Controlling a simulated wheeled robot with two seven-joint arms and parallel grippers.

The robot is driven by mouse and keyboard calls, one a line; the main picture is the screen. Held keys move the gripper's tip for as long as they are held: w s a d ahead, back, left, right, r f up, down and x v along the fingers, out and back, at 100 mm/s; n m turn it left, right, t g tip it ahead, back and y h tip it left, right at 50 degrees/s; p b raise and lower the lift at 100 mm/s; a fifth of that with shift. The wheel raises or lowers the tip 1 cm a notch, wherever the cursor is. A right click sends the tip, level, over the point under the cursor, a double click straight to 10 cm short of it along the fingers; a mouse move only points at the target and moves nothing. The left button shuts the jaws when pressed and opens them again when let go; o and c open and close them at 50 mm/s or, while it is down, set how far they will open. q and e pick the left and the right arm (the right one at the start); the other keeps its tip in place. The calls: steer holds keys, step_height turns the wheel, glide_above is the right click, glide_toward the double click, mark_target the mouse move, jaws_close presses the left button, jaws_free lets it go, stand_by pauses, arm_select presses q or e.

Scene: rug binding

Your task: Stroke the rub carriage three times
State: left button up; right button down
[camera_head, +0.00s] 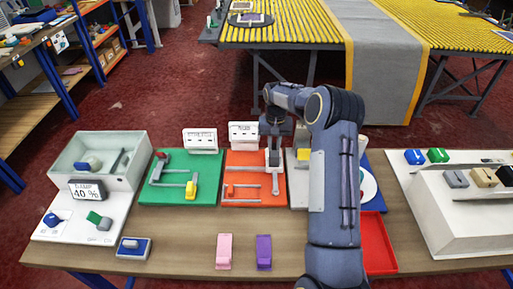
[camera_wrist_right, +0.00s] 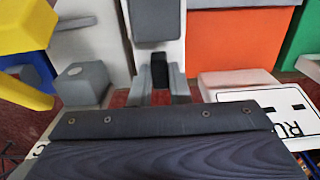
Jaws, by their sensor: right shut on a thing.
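The orange board (camera_head: 254,200) lies on the bench in the head view, with grey rails across it and a small orange knob (camera_head: 230,190) at its left. The grey rub carriage (camera_head: 273,183) is at the right end of the rails. My right gripper (camera_head: 274,150) points down over it and is shut on its upper part, partly hidden by the wrist. In the right wrist view, the gripper's fingertips (camera_wrist_right: 160,78) close around a dark part. My left gripper is not in view.
A green board (camera_head: 180,195) with a yellow block stands left of the orange one. A pink block (camera_head: 224,251) and a purple block (camera_head: 264,252) lie in front. A red tray (camera_head: 378,245) is at the right. A grey bin (camera_head: 80,155) stands far left.

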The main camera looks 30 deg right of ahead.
steer(key=shift+s+d, duration=0.15)
steer(key=shift+d, duration=0.2)
steer(key=c, duration=1.4)
jaws_free()
steer(key=shift+s+d, duration=0.1)
steer(key=shift+o, duration=0.2)
steer(key=shift+r, duration=0.25)
step_height(320, 180, up, 7)
steer(key=shift+r+b, duration=0.2)
steer(key=shift+b, duration=0.5)
